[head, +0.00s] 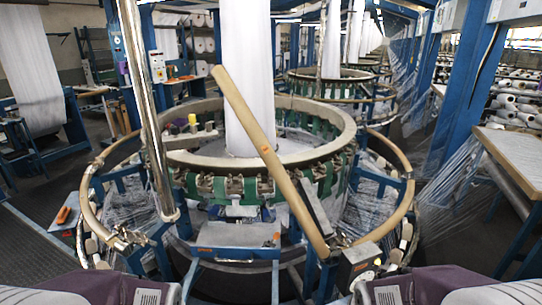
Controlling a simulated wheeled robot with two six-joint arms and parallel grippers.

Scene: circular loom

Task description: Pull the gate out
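The gate appears to be the tan rail section (262,140) in front of the loom. It stands tilted, its upper end to the left in front of the white fabric column, its lower end near a metal fitting (340,241) at the front right. The fixed tan ring rail curves around the loom on the left (86,205) and right (402,190). Its left end is at another metal fitting (128,239). The front span between the fittings has no rail across it. I cannot make out either gripper, and nothing visibly holds the gate.
The round loom (330,141) stands behind the gate, with white fabric (249,80) rising from it. A shiny vertical pole (145,110) stands at the left front. A table (520,155) borders the right; dark floor is open at left.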

